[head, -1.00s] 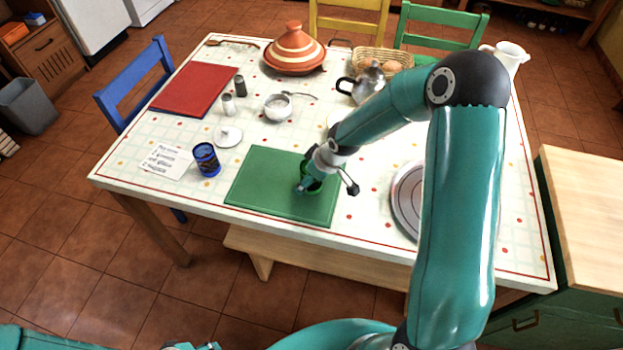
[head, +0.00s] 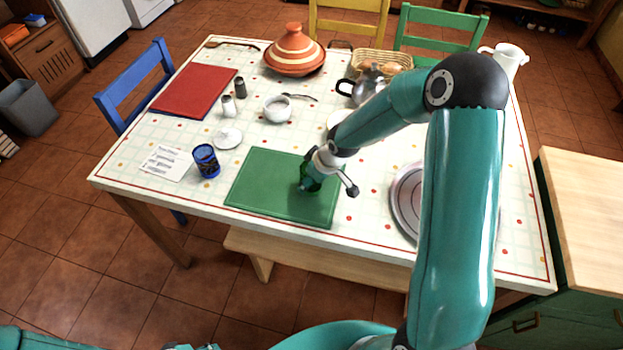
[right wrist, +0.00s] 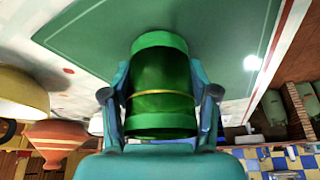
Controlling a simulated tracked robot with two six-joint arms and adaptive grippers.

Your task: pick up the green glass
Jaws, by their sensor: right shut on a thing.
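The green glass (head: 308,184) is at the right part of the green board (head: 262,188) in the head view, mostly hidden by my right gripper (head: 312,178). In the right wrist view the green glass (right wrist: 160,85) has a gold band and sits between the two fingers of my right gripper (right wrist: 162,95). The fingers press on its sides. The green board (right wrist: 90,40) shows behind it. I cannot tell whether the glass touches the board. My left gripper is not clearly seen; only bits of my body show at the bottom edge of the head view.
A blue glass (head: 206,161) stands left of the green board, beside a written note (head: 166,163). A white lid (head: 228,138), a white bowl (head: 277,108) and shakers stand behind. A round tray (head: 406,200) lies to the right, partly behind my arm.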

